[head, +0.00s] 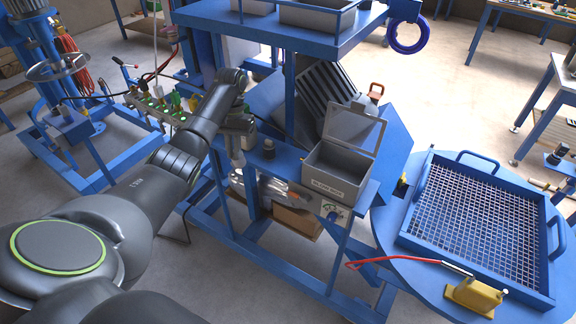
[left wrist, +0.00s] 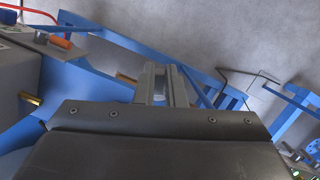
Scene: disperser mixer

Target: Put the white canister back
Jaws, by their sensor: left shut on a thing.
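My left gripper (head: 236,155) points down over the left end of the blue frame's shelf (head: 270,163), left of the grey lidded box. In the left wrist view its fingers (left wrist: 161,86) are close together, shut on a small pale thing (left wrist: 158,90) that appears to be the white canister. Most of it is hidden by the fingers, so its shape and tilt cannot be told. In the head view I cannot pick the canister out from the grey fingers. My right gripper is not in view.
A round blue table with a mesh tray (head: 425,190) is at right. A rail with several coloured fittings (head: 160,108) lies behind my arm.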

